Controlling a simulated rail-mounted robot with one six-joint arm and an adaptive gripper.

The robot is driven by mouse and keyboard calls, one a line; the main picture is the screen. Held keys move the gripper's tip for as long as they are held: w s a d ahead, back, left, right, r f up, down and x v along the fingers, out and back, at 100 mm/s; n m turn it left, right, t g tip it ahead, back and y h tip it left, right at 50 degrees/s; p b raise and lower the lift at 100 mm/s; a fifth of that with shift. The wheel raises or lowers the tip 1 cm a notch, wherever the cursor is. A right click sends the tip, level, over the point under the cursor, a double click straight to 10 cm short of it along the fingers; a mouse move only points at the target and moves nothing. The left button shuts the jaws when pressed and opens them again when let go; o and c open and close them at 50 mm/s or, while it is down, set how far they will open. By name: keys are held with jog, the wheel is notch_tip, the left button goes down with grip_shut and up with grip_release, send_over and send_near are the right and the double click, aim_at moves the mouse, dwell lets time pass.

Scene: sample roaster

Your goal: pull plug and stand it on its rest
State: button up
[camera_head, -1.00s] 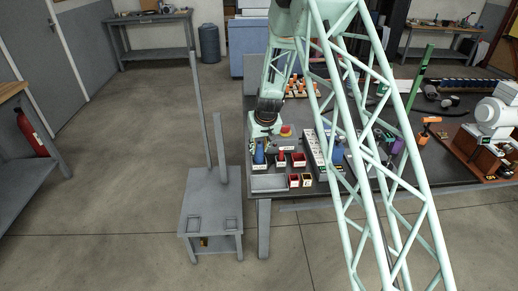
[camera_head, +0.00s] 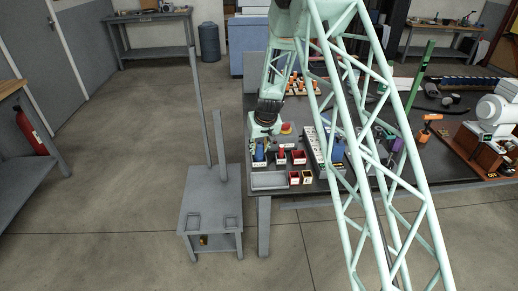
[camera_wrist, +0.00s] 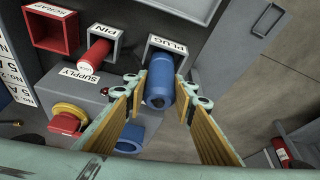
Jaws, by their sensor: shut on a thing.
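The blue plug (camera_wrist: 159,88) is a short cylinder between the two fingers of my gripper (camera_wrist: 162,92) in the wrist view. The fingers are shut on it, one on each side. It stands at the grey holder labelled PLUG (camera_wrist: 182,51), overlapping its opening. I cannot tell whether it rests on the holder's floor. A blue ring-shaped socket (camera_wrist: 130,140) lies on the grey SUPPLY box (camera_wrist: 52,96), partly hidden behind the left finger. In the head view, my gripper (camera_head: 262,137) is low over the near left bench corner, with the blue plug (camera_head: 259,153) below it.
A red-and-yellow knob (camera_wrist: 67,118) sits on the supply box. Open floor (camera_wrist: 240,90) lies right of the bench edge.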

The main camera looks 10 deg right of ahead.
jog(key=shift+f, duration=0.2)
jog(key=o, duration=1)
jog(key=shift+r, duration=0.15)
jog(key=shift+v, duration=5.85)
jog(key=shift+r, duration=0.15)
